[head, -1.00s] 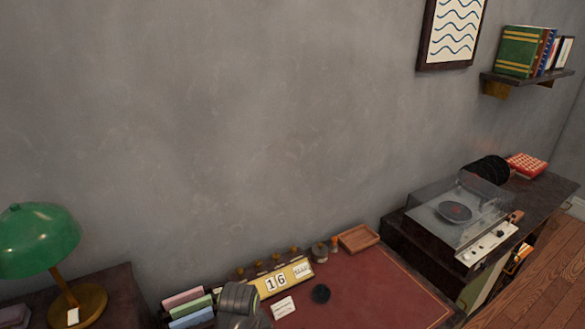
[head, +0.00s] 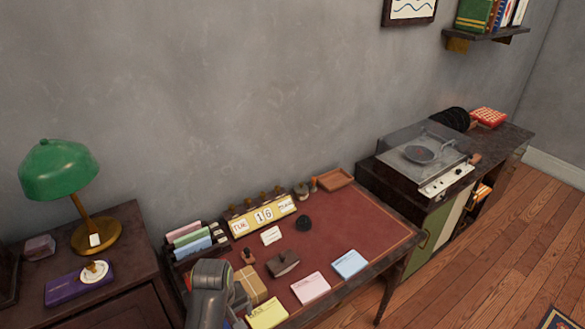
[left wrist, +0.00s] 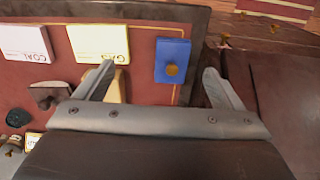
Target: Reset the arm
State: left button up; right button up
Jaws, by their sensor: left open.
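My left gripper (left wrist: 160,74) is open in the left wrist view, its two fingers spread wide above the red desk top. Nothing is held between them. A tan block (left wrist: 118,86) shows partly behind the left finger. A blue block with a brass knob (left wrist: 172,60) lies beyond the gap between the fingers. In the head view a grey link of my arm rises from the bottom edge over the front left of the desk; the fingers cannot be made out there. My right gripper is not in view.
The red-topped desk (head: 345,222) holds a calendar (head: 263,216), a dark stamp (head: 283,263) and cards: yellow (head: 268,313), pink (head: 310,288), blue (head: 350,264). A green lamp (head: 60,170) stands left; a record player (head: 425,155) stands right.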

pick_arm(q)
jog(key=s+a+m+t+y, duration=0.1)
jog(key=s+a+m+t, duration=0.1)
jog(key=s+a, duration=0.9)
jog(key=s+a+r+m+t, duration=0.1)
jog(key=s+a+r+m, duration=0.15)
jog(key=s, duration=0.25)
jog(key=s+a+r+m, duration=0.1)
jog(key=s+r+m, duration=0.15)
jog(key=s, duration=0.25)
notch_tip(320, 180, down, 29)
jog(key=a+n+g+b, duration=0.1)
jog(key=a+b, duration=0.1)
jog(key=b, duration=0.2)
jog(key=s+d+f+g+b, duration=0.1)
jog(key=s+f+b, duration=0.1)
jog(key=s+f, duration=1.3)
notch_tip(320, 180, down, 3)
jog(key=shift+s+d+b, duration=0.2)
jog(key=shift+b, duration=0.1)
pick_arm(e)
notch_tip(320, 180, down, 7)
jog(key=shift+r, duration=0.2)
